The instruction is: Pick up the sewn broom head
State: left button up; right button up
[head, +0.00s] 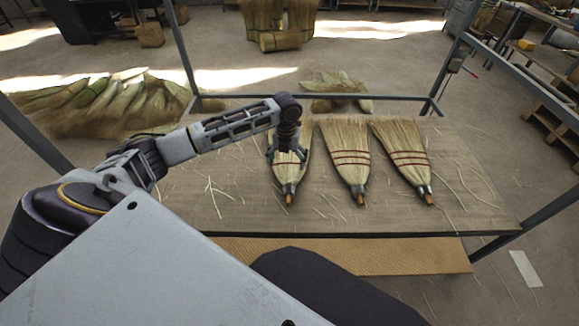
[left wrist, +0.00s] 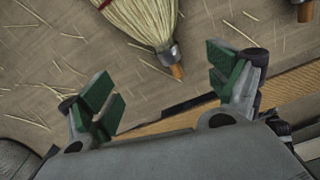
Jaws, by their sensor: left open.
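Three sewn broom heads lie side by side on the wooden table top (head: 230,205), with bristles away from me and short handle ends toward me. The left broom head (head: 289,172) is partly hidden under my left gripper (head: 287,155). The middle broom head (head: 346,155) and the right broom head (head: 404,158) show red stitching and are clear. In the left wrist view, one broom head (left wrist: 145,18) with its metal collar and orange handle tip shows beyond the open green-padded fingers of my left gripper (left wrist: 165,92). Nothing is between the fingers. My right gripper is not in view.
Loose straws are scattered over the table top. Metal frame posts (head: 183,55) and a rear bar (head: 380,97) stand around the table. Straw piles (head: 90,105) lie on the floor behind to the left. A lower board (head: 350,254) runs along the front.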

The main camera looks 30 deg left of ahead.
pick_arm(q)
jog(key=shift+w+a+f+b, duration=0.15)
jog(key=shift+f+b, duration=0.15)
jog(key=shift+f, duration=0.15)
jog(key=shift+w+a+f+b, duration=0.15)
jog(key=shift+f+b, duration=0.1)
jog(key=shift+f, duration=0.15)
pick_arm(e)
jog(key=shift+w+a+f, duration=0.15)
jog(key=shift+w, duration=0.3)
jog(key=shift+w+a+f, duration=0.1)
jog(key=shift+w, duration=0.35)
pick_arm(q)
jog(key=shift+d, duration=0.15)
jog(key=b, duration=0.1)
send_over(287, 181)
jog(key=f, duration=0.7)
jog(key=shift+s+d, duration=0.15)
jog(key=shift+d, duration=0.05)
jog(key=shift+f, duration=0.8)
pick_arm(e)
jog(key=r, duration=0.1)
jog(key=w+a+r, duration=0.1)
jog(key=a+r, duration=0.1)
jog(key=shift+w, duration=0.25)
pick_arm(q)
jog(key=shift+f, duration=0.1)
